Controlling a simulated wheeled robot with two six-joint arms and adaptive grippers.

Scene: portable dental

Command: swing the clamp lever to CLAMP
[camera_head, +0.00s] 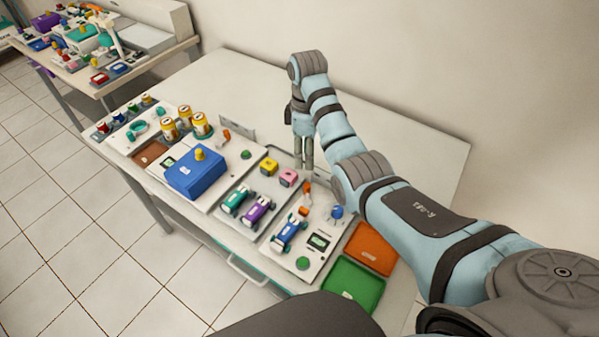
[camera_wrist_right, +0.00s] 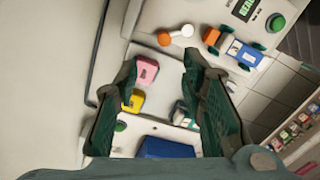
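The clamp lever (camera_head: 306,188) has an orange knob and stands on the light panel at the right part of the workbench. In the right wrist view the lever (camera_wrist_right: 163,39) shows its orange knob and a white round end, beyond my fingertips. Beside it sits a blue toy car (camera_head: 289,232) with an orange piece at its end; the car also shows in the wrist view (camera_wrist_right: 238,50). My right gripper (camera_head: 303,158) is above the bench behind the lever, fingers pointing down, apart and empty. The lever's label is not readable. My left gripper is out of view.
A blue knob (camera_head: 336,212), a lit display (camera_head: 318,242) and a green button (camera_head: 303,263) share the panel. Left are green and purple cars, pink and yellow blocks, and a blue box (camera_head: 195,174). Orange (camera_head: 371,249) and green (camera_head: 354,286) trays lie right. The bench's back is clear.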

